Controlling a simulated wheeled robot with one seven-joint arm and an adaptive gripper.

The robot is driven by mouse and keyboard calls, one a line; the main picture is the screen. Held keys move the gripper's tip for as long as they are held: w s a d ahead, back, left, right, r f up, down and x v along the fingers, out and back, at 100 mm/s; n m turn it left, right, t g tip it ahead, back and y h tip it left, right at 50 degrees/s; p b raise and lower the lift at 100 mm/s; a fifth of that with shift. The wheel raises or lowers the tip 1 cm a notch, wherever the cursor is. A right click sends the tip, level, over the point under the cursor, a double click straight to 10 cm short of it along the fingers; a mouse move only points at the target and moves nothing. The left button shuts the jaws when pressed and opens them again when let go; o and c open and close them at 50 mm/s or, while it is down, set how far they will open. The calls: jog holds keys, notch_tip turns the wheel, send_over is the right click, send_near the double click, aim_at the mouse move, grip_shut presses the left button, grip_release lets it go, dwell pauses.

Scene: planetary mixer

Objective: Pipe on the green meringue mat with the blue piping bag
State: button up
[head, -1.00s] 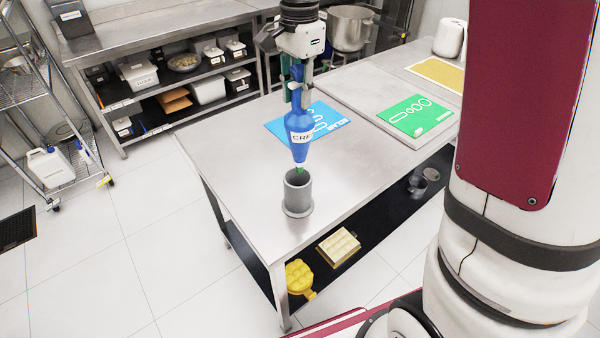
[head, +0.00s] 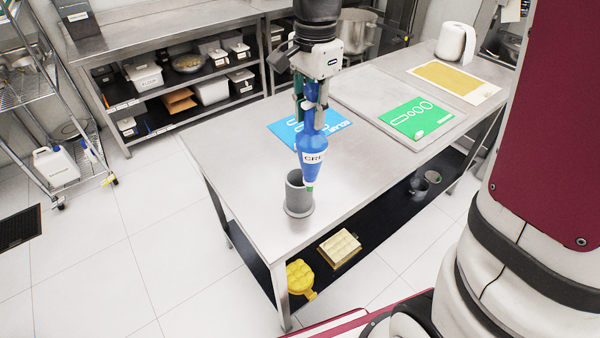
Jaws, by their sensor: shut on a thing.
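My gripper (head: 311,98) is shut on the top of the blue piping bag (head: 313,135). The bag hangs nearly upright, its label partly readable and its green tip (head: 310,188) pointing down. The tip is in front of or beside the upper right of a grey cylindrical holder (head: 297,200); I cannot tell its exact height. The green meringue mat (head: 413,118) lies flat on a tray at the right of the table, with white outlines and a small pale mark near its front edge. The gripper and bag cover part of a blue mat (head: 285,131).
The steel table (head: 235,180) has bare room left of the holder and between holder and green mat. Yellow moulds (head: 300,276) sit on the lower shelf. Shelving stands behind.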

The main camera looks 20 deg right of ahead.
jog(key=s, duration=0.8)
dwell(0.4)
dwell(0.7)
